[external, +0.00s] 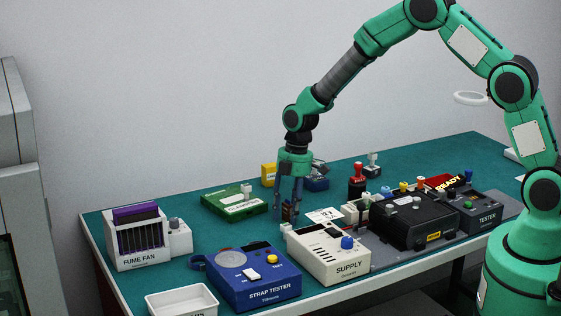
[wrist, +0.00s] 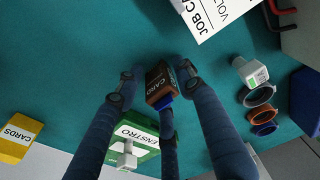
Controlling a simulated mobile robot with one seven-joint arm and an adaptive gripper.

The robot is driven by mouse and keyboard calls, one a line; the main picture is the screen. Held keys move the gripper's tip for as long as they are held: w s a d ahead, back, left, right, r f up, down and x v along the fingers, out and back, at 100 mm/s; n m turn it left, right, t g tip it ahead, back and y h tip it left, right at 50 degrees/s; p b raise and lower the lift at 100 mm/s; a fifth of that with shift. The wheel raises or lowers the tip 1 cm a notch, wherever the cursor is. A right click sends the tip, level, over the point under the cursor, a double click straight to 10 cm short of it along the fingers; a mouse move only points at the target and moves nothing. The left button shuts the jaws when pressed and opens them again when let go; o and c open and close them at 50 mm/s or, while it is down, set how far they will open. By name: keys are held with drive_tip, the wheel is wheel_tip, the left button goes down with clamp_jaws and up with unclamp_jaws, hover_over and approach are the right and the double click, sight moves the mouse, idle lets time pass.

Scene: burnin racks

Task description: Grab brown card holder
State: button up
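The brown card holder (wrist: 160,77) is a small dark brown block with "CARD" lettering, with blue showing at its near edge in the wrist view. In the external view the small brown holder (external: 288,212) is low between my fingers, near the teal table top. My gripper (external: 288,208) points down over it. In the wrist view my gripper's (wrist: 152,85) blue fingers stand around the holder. A gap shows between the left finger and the holder; the right fingertip is close to it, and I cannot tell if they touch. The middle finger's tip is at its near side.
A green box (external: 234,203) lies left of my gripper and a yellow card box (external: 269,174) behind it. The white supply unit (external: 328,253) and blue strap tester (external: 247,279) stand in front. A white job card (external: 324,215) lies to the right.

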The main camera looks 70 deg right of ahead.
sight(288, 203)
idle(0.5)
drive_tip(key=c, duration=1)
drive_tip(key=shift+o, duration=0.2)
drive_tip(key=shift+r, duration=0.1)
wheel_tip(288, 203, up, 10)
drive_tip(key=shift+f+p, duration=0.1)
drive_tip(key=shift+p, duration=0.8)
